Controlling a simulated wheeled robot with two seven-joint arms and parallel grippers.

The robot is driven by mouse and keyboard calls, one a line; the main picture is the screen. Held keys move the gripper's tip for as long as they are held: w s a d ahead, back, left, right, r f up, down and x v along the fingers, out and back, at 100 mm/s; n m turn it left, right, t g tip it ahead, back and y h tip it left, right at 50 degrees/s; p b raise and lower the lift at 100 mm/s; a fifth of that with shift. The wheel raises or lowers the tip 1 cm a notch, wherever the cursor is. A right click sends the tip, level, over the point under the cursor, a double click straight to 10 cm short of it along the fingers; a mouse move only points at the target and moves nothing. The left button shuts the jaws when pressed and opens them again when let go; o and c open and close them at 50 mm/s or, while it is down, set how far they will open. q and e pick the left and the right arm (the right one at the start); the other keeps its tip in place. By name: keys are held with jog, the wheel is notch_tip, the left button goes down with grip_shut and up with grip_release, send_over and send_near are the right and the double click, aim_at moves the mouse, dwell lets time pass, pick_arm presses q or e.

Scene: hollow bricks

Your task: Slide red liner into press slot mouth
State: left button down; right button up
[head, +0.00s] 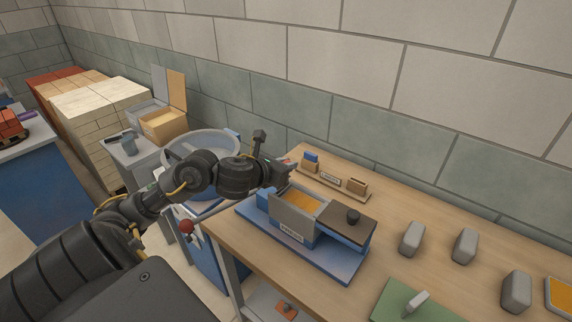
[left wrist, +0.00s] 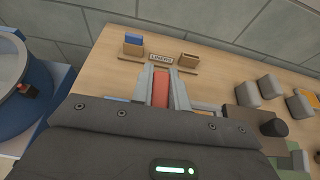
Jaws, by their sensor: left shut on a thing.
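The red liner (left wrist: 160,88) sits between the two fingers of my left gripper (left wrist: 162,80) in the left wrist view. The press is a blue base with a grey-walled box, orange inside (head: 298,201), and a dark top with a black knob (head: 353,215). My right gripper is not in view.
Several grey blocks (head: 412,238) and a green mat (head: 390,301) lie to the right. A round tub (head: 216,143) stands left of the bench.

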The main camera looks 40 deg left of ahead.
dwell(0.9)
pick_arm(q)
jog(key=shift+f+b, duration=0.2)
jog(key=shift+b, duration=0.25)
jog(key=shift+f+b, duration=2.65)
jog(key=shift+b, duration=0.15)
jog(key=c, duration=1.3)
grip_release()
jog(key=shift+r, duration=0.1)
